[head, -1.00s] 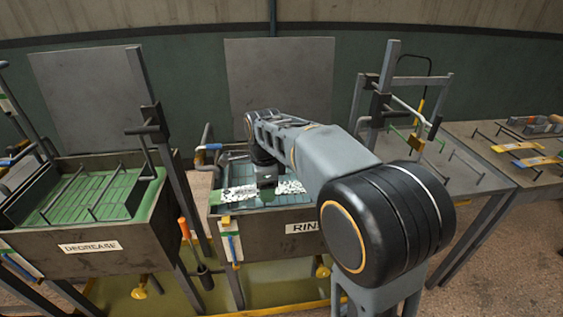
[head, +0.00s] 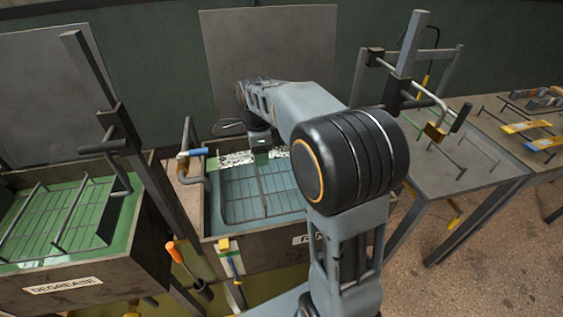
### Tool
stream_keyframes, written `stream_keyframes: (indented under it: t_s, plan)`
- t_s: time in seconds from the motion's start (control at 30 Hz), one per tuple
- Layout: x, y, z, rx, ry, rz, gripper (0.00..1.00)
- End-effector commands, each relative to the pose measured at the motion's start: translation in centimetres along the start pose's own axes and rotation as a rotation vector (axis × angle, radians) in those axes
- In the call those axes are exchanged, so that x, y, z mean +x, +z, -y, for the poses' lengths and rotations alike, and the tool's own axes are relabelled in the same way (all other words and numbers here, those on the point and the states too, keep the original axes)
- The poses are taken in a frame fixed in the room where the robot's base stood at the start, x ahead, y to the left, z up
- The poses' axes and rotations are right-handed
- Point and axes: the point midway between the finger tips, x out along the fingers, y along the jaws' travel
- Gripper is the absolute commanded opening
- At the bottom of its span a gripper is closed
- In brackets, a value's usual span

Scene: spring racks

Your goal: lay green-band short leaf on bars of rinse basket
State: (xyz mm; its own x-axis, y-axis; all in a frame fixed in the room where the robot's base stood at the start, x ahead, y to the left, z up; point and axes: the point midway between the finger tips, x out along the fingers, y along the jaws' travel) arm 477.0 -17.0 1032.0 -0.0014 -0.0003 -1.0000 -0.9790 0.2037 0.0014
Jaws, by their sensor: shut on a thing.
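The rinse tank (head: 222,243) stands in the middle, its label partly hidden by my arm. Inside it, the rinse basket (head: 250,204) shows as a grid under blue-green liquid. A flat, white-and-black speckled leaf (head: 237,158) lies crosswise at the tank's far side, with its ends showing left and right of my gripper (head: 262,147). My gripper points down and is shut on the leaf near its middle. A small green patch shows there, too small to make out clearly. I cannot tell whether the leaf touches any bars.
The degrease tank (head: 92,262) with raised bars stands at left, with a dark post between the tanks. A grey metal table (head: 455,165) with rods is at right; yellow-banded leaves (head: 530,126) lie beyond it. A grey panel (head: 272,60) stands behind the rinse tank.

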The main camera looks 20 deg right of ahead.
Motion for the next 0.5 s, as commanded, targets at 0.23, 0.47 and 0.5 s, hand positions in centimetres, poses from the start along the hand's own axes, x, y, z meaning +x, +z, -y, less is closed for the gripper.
stream_keyframes:
  t_s: [0.23, 0.47, 0.5]
  plan:
    - [2.8, -4.3, 2.8, 0.001, 0.000, 0.000, 0.15]
    - [5.7, -6.2, 4.1, -0.003, -0.002, 0.000, 0.15]
    - [6.0, -6.4, 4.2, -0.003, -0.002, 0.000, 0.15]
